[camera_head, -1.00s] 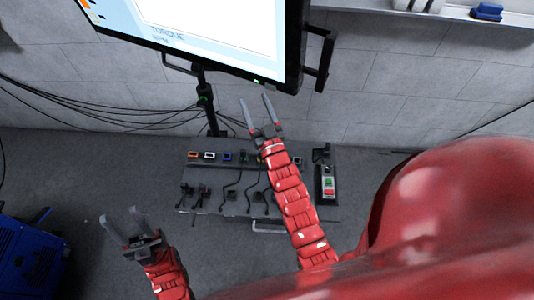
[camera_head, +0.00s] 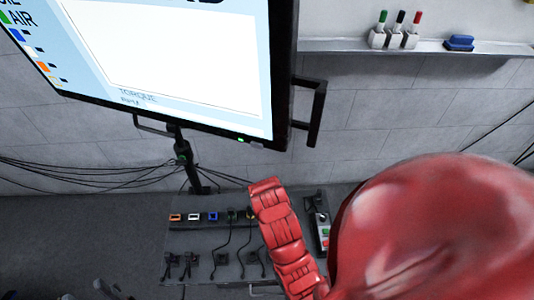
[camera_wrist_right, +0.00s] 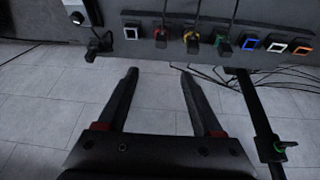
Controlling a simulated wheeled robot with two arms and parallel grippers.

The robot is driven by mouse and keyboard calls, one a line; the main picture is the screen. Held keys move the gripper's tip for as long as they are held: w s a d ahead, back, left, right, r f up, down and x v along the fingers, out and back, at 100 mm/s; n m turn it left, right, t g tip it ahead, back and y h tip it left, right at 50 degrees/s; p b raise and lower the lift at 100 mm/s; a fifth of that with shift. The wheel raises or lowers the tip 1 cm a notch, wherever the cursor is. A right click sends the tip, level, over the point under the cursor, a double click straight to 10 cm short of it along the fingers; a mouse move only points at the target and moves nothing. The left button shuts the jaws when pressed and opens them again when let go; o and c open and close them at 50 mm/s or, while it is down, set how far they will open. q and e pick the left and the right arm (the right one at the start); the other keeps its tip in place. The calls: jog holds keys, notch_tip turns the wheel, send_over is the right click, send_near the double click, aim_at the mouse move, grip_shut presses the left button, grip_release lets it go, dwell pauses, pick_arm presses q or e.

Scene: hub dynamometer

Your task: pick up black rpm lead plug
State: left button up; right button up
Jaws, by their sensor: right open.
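In the right wrist view my right gripper (camera_wrist_right: 158,73) is open and empty, its fingers below the socket row with a gap between. A black plug (camera_wrist_right: 160,37) with a lead sits in the row ahead. Another black plug with a cable (camera_wrist_right: 98,45) is at the left, by the control box. No rpm label is legible, so I cannot tell which is the rpm lead plug. In the head view the right gripper is hidden behind its red arm. My left gripper (camera_head: 84,291) shows only its fingertips, apart, at the bottom edge.
A large monitor (camera_head: 285,70) hangs above on a dark post (camera_head: 185,155). A control box (camera_head: 323,232) stands right. A shelf (camera_head: 420,46) with markers is at upper right.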

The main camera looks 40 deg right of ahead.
jog(key=shift+b+x, duration=1.45)
jog(key=shift+x, duration=6.85)
jog(key=shift+s+a, duration=0.1)
jog(key=shift+a, duration=0.05)
grip_shut()
